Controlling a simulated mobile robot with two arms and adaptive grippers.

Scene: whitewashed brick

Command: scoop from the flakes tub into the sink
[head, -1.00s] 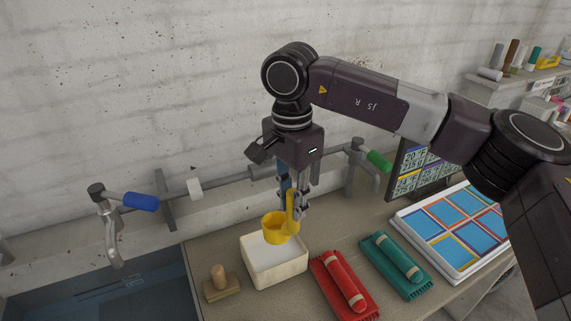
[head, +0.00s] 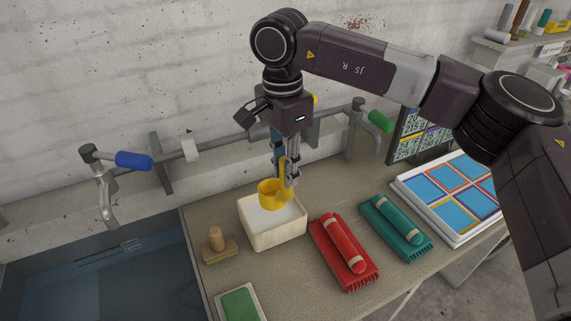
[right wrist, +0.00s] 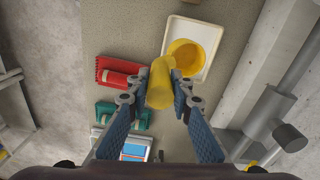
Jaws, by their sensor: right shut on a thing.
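My right gripper (head: 287,178) is shut on the handle of a yellow scoop (head: 268,192). The scoop's cup is over or in the cream tub (head: 277,238), which holds white flakes (head: 265,218). In the right wrist view the fingers (right wrist: 164,88) grip the scoop's handle (right wrist: 160,82), and its cup (right wrist: 186,55) overlaps the tub (right wrist: 212,36). I cannot tell how deep the cup sits or what is in it. The sink (head: 110,275) is a dark blue basin at the lower left. My left gripper is not in view.
A wooden-handled brush (head: 219,247) stands between sink and tub. A green pad (head: 240,303) lies in front. Red (head: 345,255) and teal (head: 397,228) bundles lie right of the tub. Taps with blue (head: 134,160) and green (head: 380,121) handles line the wall.

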